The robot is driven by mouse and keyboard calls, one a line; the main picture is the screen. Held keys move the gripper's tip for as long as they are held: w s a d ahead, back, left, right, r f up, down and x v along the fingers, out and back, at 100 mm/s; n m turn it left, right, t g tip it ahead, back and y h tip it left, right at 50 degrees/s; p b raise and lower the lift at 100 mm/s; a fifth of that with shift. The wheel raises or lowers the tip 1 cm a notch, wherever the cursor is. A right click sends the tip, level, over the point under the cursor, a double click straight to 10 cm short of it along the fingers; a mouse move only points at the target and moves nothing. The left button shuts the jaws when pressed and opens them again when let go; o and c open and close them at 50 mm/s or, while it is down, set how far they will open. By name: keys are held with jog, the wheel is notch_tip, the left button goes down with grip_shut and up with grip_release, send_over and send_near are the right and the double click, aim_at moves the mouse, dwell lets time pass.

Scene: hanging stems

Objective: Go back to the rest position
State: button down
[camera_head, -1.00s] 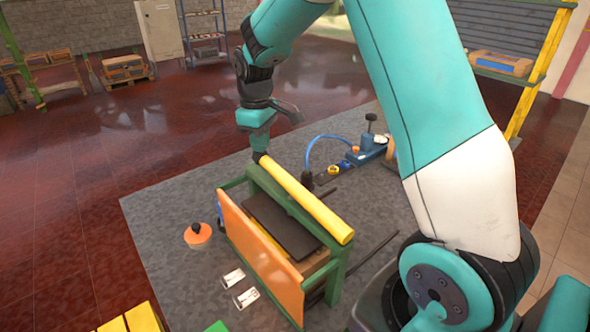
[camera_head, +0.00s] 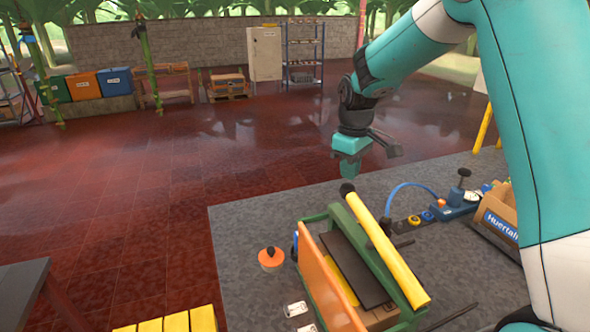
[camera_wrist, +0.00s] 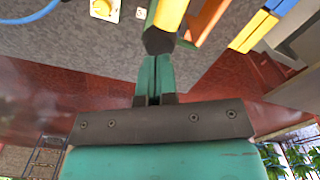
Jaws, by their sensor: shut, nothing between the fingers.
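My gripper (camera_head: 350,171) hangs from my teal arm in the upper right part of the head view, pointing down. It is above the far end of a green frame (camera_head: 405,306) with a yellow roller bar (camera_head: 385,250) on top. In the wrist view my gripper's two green fingers (camera_wrist: 155,75) lie side by side with no gap, and nothing is between them. The dark end cap (camera_wrist: 158,42) of the yellow bar shows just beyond the fingertips. The gripper appears apart from the bar.
The frame stands on a grey mat (camera_head: 240,235) with an orange disc with a black knob (camera_head: 271,258), a blue device (camera_head: 455,208) and a labelled box (camera_head: 497,215). Yellow slats (camera_head: 180,322) and a dark table (camera_head: 22,290) are at lower left. The red floor (camera_head: 150,190) is open.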

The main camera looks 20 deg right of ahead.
jog(key=s+a+y+b, duration=0.1)
jog(key=s+a+b, duration=0.2)
jog(key=s+a, duration=0.3)
jog(key=s+a+y+b, duration=0.1)
jog(key=s+a+b, duration=0.2)
jog(key=s, duration=1)
jog(key=s+a+f+n+y+b, duration=0.1)
jog(key=s+a+y+b, duration=0.1)
jog(key=s+a, duration=0.7)
jog(key=shift+s+a+b, duration=0.25)
jog(key=shift+s+b, duration=0.1)
jog(key=shift+b, duration=0.3)
